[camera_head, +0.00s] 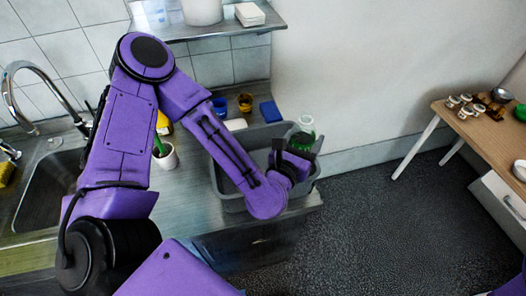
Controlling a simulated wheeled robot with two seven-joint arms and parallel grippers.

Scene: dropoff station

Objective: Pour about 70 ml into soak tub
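The soak tub, a grey rectangular tub (217,176), stands on the steel counter in the middle of the camera_head view. My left arm reaches across it from the left and hides much of its inside. My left gripper (297,158) is at the tub's right end, its dark fingers around a clear bottle (304,128) with green in it. The bottle is over or just beside the tub's right rim. I cannot tell its exact tilt, and no stream of liquid shows. My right gripper is not in view; only a bit of purple shows at the bottom right corner.
A sink (45,185) with a faucet (28,80) is at the left. A white pot (165,156), a blue cup (220,105), an amber cup (245,102) and a blue block (270,111) stand around the tub. A wooden table (480,125) with jars is at the right, across open floor.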

